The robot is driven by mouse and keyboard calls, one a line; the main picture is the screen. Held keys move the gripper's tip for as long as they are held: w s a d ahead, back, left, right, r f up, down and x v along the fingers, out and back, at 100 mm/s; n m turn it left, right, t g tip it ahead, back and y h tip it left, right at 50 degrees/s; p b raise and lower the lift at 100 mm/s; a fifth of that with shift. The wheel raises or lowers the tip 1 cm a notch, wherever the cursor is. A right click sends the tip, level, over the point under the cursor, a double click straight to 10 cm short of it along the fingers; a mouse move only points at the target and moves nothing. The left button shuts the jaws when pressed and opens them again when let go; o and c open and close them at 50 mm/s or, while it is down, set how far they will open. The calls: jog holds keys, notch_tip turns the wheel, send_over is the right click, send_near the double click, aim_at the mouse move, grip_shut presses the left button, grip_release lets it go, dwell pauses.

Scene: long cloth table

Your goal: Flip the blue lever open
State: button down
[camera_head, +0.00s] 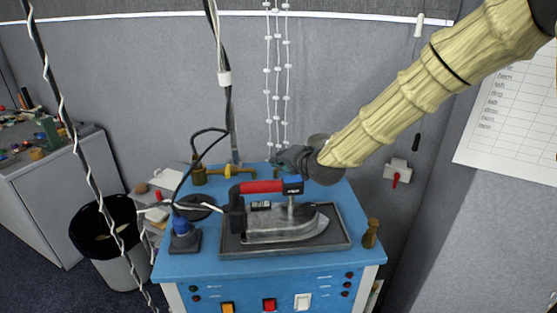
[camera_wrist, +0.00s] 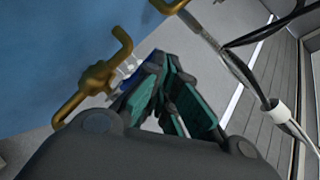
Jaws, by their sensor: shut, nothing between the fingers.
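In the wrist view, a small dark-blue piece (camera_wrist: 148,68), probably the blue lever, shows just beyond my fingertips. Most of it is hidden by the fingers, so I cannot tell its position or whether I touch it. A brass fitting (camera_wrist: 92,85) with a hooked end lies to its left. My gripper (camera_wrist: 164,68) is shut and empty, with its teal finger pads converging. In the head view my gripper (camera_head: 272,167) reaches in from the right over the back edge of the blue table. The blue lever cannot be made out clearly there.
An iron (camera_head: 278,224) with a red handle sits on a dark tray (camera_head: 345,243) in front of my gripper. A brass valve (camera_head: 235,172) is at the back left. A blue-topped fitting (camera_head: 181,226) is at left. White cords (camera_head: 277,70) hang behind.

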jog(key=shift+w+d, duration=0.4)
jog(key=shift+d, duration=0.15)
jog(key=shift+s, duration=0.1)
jog(key=s+d, duration=0.2)
jog(key=s, duration=0.1)
jog(key=s+d, duration=0.2)
jog(key=s, duration=0.2)
jog(key=s+d, duration=0.3)
jog(key=s, duration=0.1)
jog(key=shift+r, duration=0.25)
